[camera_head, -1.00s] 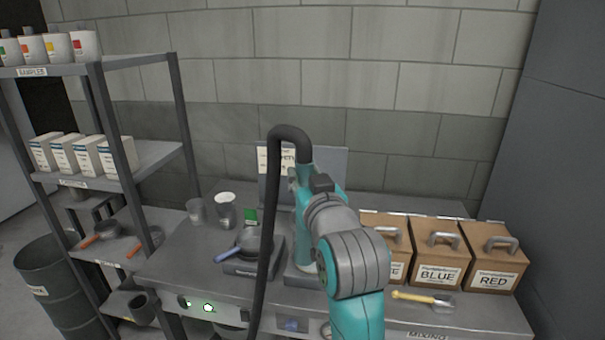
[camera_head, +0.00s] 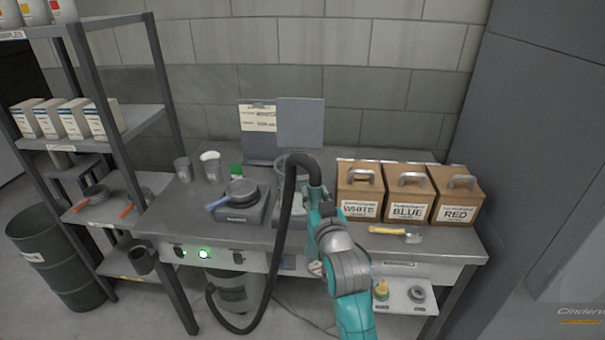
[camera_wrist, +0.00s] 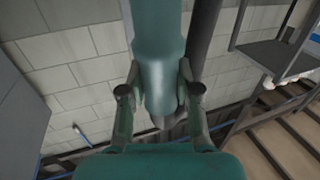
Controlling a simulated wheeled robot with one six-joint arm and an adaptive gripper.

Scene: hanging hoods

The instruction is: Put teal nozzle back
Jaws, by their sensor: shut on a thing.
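The teal nozzle (camera_head: 315,193) has a thick black hose (camera_head: 289,200) arching from its top. In the wrist view, the teal nozzle (camera_wrist: 158,45) stands between both fingers of my gripper (camera_wrist: 160,95), which is shut on it. In the head view, my gripper (camera_head: 324,212) holds it roughly upright in front of the workbench, and the wrist partly covers it. The hose loops down to a grey canister (camera_head: 232,292) under the bench. The nozzle's lower end is hidden in the head view. I cannot make out a holder for it.
The workbench (camera_head: 165,225) carries a pan (camera_head: 241,190) on a hotplate, cups and a yellow-handled scoop (camera_head: 395,231). Boxes marked WHITE (camera_head: 360,210), BLUE (camera_head: 407,212) and RED (camera_head: 457,214) stand right. A shelf rack (camera_head: 110,130) and drum (camera_head: 52,255) are left.

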